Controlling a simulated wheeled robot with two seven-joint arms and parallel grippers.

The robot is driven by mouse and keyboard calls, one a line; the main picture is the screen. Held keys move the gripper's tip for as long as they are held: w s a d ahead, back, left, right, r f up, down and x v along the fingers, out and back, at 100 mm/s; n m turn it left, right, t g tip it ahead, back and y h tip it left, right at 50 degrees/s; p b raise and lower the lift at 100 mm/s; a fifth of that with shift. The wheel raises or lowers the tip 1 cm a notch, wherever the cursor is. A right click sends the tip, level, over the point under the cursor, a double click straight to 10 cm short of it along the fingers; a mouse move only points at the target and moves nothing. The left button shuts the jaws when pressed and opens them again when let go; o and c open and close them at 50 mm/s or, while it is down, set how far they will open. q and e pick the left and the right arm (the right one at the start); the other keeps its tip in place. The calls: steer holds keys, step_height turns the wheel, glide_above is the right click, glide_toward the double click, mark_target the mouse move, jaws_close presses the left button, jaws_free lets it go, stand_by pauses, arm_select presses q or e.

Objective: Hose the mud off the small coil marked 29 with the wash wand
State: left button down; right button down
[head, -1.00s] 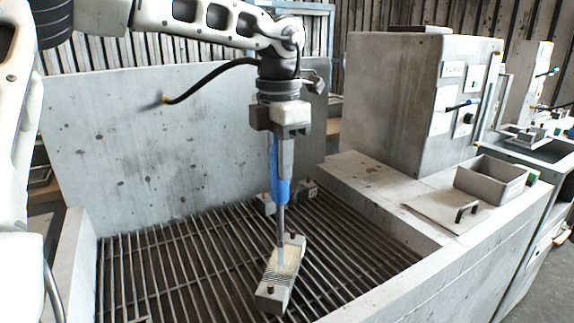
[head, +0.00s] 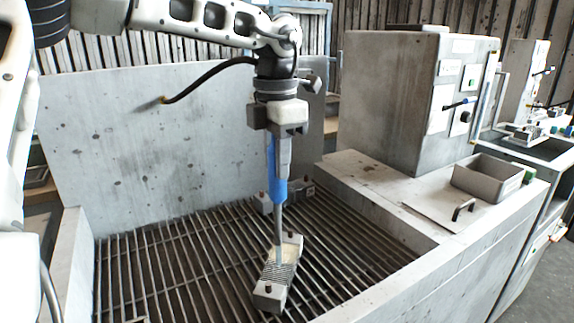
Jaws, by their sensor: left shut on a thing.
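My left gripper (head: 278,134) is shut on the blue-handled wash wand (head: 278,188). The wand points straight down, and its thin metal tube ends just over or at a small grey block-shaped coil (head: 268,296). The coil lies on the grate of the wash basin, with a dark stud at each end and a ribbed, pale tan middle. I cannot read any number on it. A second grey block (head: 304,188) with dark studs sits farther back on the grate, partly behind the wand. My right gripper is not in view.
The basin's bar grate (head: 180,262) is otherwise mostly clear. Its high back wall (head: 130,140) and right ledge bound it. A concrete-grey cabinet (head: 390,100), an open grey bin (head: 488,178) and a flat lid with a handle (head: 440,208) stand on the right. A black hose (head: 205,77) runs to the arm.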

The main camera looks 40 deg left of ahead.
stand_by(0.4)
arm_select(q)
steer(key=shift+w+a+r+p, duration=0.15)
steer(key=shift+w+p, duration=0.35)
steer(key=shift+w+a+p, duration=0.35)
steer(key=shift+w+p, duration=0.2)
steer(key=shift+w, duration=0.3)
stand_by(0.6)
steer(key=w+p, duration=0.1)
steer(key=w+a+p, duration=0.1)
steer(key=shift+w, duration=0.3)
stand_by(1.4)
